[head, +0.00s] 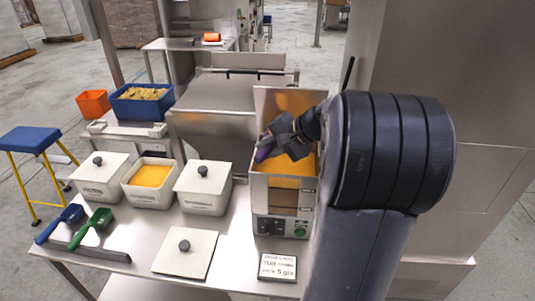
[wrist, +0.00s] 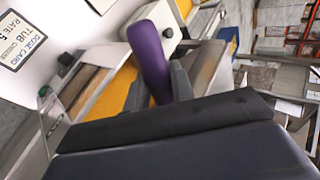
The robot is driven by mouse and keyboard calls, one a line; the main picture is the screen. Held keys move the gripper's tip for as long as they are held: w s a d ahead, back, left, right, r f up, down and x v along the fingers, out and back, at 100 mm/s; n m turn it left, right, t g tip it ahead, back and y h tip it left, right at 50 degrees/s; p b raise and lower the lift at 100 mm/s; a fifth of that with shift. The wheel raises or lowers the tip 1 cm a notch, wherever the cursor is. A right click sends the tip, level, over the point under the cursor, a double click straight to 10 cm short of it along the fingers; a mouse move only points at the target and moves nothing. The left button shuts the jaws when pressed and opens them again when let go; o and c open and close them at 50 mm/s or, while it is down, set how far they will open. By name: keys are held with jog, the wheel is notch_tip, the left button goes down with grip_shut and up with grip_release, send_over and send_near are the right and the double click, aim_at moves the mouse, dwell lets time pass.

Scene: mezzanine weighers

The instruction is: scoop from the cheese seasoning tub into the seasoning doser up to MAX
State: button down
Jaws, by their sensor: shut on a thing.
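My gripper (head: 280,142) is shut on the purple handle of a scoop (head: 264,150), inside the open top of the seasoning doser (head: 262,205). In the wrist view the purple scoop (wrist: 150,55) stands between my gripper's fingers (wrist: 158,90); its bowl is not visible. Orange shows inside the doser, above a brown band at its front; I cannot read the MAX mark or tell the level. The open tub (head: 152,200) of orange seasoning stands left on the bench, between two lidded tubs. I cannot read the tub labels.
A loose lid (head: 175,264) lies on the bench front, near a dose card (head: 278,266). A blue scoop (head: 68,217) and a green scoop (head: 97,222) lie at the left. A blue crate (head: 125,108) and an orange bin (head: 93,103) stand behind. A tall steel cabinet is at the right.

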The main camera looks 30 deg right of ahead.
jog(key=shift+s+d+f+t+y+b, duration=0.15)
jog(key=shift+t+y+b, duration=0.3)
jog(key=shift+b, duration=0.7)
jog(key=shift+s+d+r+t+y+b, duration=0.1)
jog(key=shift+s+t+y+b, duration=0.15)
jog(key=shift+t+b, duration=0.65)
jog(key=shift+s+d+f+t+y+b, duration=0.15)
jog(key=shift+y+b, duration=0.25)
jog(key=shift+b, duration=1.05)
